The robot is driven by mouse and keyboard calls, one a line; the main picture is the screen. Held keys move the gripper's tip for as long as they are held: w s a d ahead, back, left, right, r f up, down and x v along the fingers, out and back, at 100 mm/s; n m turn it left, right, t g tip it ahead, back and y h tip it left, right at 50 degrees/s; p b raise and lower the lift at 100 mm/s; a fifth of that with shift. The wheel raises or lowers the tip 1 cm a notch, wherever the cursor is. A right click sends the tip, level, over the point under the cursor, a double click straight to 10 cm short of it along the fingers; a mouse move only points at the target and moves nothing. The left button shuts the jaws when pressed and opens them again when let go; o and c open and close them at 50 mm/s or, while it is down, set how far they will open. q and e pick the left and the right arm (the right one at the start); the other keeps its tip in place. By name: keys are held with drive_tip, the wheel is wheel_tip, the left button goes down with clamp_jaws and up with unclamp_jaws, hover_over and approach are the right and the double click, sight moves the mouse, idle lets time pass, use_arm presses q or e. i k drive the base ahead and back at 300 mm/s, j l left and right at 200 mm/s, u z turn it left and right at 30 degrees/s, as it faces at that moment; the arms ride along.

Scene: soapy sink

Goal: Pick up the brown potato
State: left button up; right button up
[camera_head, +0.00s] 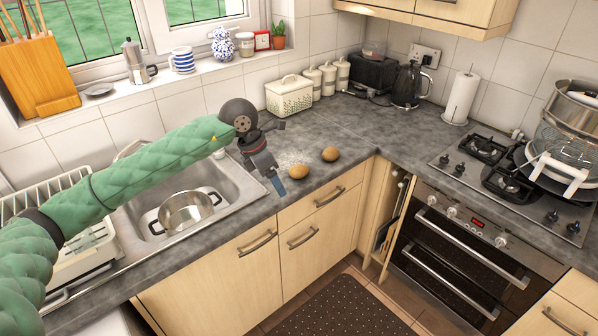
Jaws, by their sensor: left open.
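Two brown, rounded potatoes lie on the dark grey counter right of the sink. The nearer potato (299,171) is close to the counter's front edge, and the other potato (330,154) is a little farther right and back. My left gripper (277,181) is open and empty, pointing down just left of the nearer potato. I cannot tell whether it touches it. My right gripper is not in view.
The sink (232,182) with a metal pot (186,212) is left, beside a white dish rack (80,240). A cream bread bin (289,97), canisters (328,80) and a black kettle (407,87) stand at the back. The counter right of the potatoes is clear up to the hob (500,175).

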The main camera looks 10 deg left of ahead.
sight(297, 171)
drive_tip(key=i, duration=1)
